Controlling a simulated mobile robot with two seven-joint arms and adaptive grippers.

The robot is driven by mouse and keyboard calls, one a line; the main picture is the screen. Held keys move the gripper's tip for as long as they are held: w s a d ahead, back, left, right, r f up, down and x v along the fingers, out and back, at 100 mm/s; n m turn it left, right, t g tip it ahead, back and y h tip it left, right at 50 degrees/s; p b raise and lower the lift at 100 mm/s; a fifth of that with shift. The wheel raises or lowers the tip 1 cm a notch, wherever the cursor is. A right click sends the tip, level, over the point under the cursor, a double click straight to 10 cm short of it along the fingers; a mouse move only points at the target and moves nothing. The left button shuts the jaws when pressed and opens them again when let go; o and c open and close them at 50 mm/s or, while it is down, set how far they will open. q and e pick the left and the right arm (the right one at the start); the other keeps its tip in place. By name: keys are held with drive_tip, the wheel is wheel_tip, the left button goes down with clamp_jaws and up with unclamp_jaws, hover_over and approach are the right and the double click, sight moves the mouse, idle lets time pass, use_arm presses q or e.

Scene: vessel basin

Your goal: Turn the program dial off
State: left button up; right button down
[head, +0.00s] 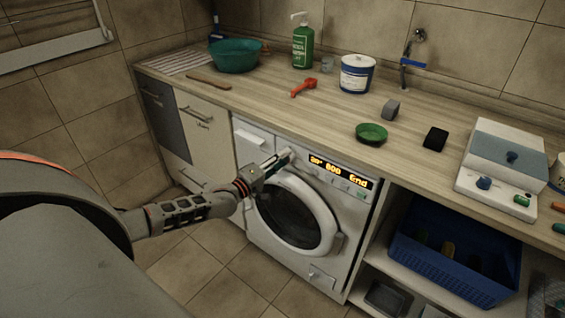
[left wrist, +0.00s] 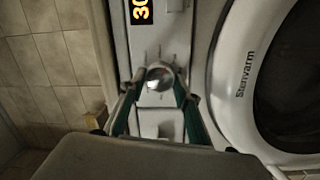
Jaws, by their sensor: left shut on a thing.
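The white washing machine (head: 262,214) stands under the counter, with its round door closed. Its lit display (head: 338,171) reads "30° 800 End"; part of it also shows in the left wrist view (left wrist: 142,11). The silver program dial (left wrist: 160,78) is on the panel left of the display. My left gripper (head: 283,158) reaches the panel from the left and hides most of the dial in the head view. In the left wrist view its two fingers (left wrist: 159,88) are shut on the dial, one on each side. My right gripper is not in view.
The counter above holds a teal bowl (head: 235,56), a green bottle (head: 302,42), a red tool (head: 303,87), a white tub (head: 357,74) and a green dish (head: 371,133). A blue crate (head: 455,268) sits on the shelf at right. The tiled floor at left is clear.

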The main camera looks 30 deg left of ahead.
use_arm(q)
drive_tip(key=n, duration=0.2)
drive_tip(key=n+b, duration=0.1)
drive_tip(key=n, duration=0.1)
drive_tip(key=n+b, duration=0.1)
drive_tip(key=n, duration=0.2)
drive_tip(key=shift+f+t+y, duration=0.25)
drive_tip(key=shift+t+y, duration=0.05)
drive_tip(key=shift+t, duration=0.1)
drive_tip(key=n+b, duration=0.1)
drive_tip(key=n, duration=0.3)
drive_tip(key=shift+d+y, duration=0.1)
drive_tip(key=shift+y, duration=0.2)
drive_tip(key=n+b, duration=0.1)
drive_tip(key=n, duration=0.3)
drive_tip(key=shift+f+t+y, duration=0.1)
drive_tip(key=shift+t+y, duration=0.2)
drive_tip(key=shift+y, duration=0.1)
drive_tip(key=n+b, duration=0.1)
drive_tip(key=n, duration=0.2)
drive_tip(key=shift+d+y, duration=0.15)
drive_tip(key=shift+y, duration=0.15)
drive_tip(key=n, duration=0.3)
drive_tip(key=shift+y+b, duration=0.3)
drive_tip(key=shift+d+n, duration=0.1)
drive_tip(key=shift+n, duration=1.1)
drive_tip(key=shift+r+n+b, duration=0.2)
drive_tip(key=shift+n+b, duration=0.1)
drive_tip(key=shift+n, duration=0.6)
